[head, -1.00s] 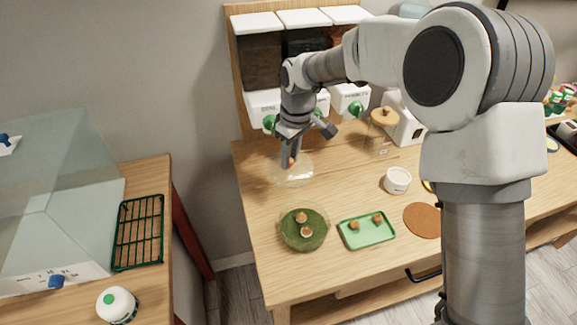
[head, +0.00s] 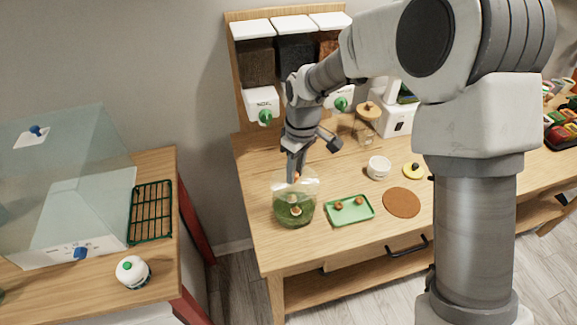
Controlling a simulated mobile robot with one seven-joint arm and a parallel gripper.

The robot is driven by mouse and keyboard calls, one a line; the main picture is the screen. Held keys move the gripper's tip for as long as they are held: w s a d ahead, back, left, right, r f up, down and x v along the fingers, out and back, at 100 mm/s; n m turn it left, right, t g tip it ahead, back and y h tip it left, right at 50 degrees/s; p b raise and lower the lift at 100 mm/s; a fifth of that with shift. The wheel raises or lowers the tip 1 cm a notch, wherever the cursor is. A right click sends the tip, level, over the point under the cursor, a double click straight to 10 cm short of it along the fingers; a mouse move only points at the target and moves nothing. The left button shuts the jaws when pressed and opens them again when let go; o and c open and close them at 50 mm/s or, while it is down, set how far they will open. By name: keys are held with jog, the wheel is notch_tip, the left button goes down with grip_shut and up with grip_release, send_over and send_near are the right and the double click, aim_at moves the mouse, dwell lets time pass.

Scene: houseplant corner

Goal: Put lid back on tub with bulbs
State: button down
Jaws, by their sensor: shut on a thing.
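My gripper (head: 296,174) points down and is shut on the small brown knob of a clear round lid (head: 311,185). The clear tub (head: 296,222) has a green bottom and holds brown bulbs. It stands on the wooden table just below the lid in the head view. The lid overlaps the tub's far part in the picture. I cannot tell whether lid and rim touch. The tub's far rim is hard to make out through the clear lid.
A green tray (head: 357,216) with two bulbs lies right of the tub. Further right are a brown round mat (head: 402,202), a white cup (head: 378,168) and a yellow disc (head: 413,171). A clear jar with a wooden top (head: 368,112) stands behind. The table's left edge is near the tub.

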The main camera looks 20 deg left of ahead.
aim_at(296, 182)
jog(key=shift+f+b, duration=2.15)
jog(key=shift+f, duration=1.1)
jog(key=shift+f, duration=0.15)
jog(key=shift+c, duration=0.6)
grip_release()
jog(key=shift+r+p, duration=2.15)
jog(key=shift+r, duration=1.4)
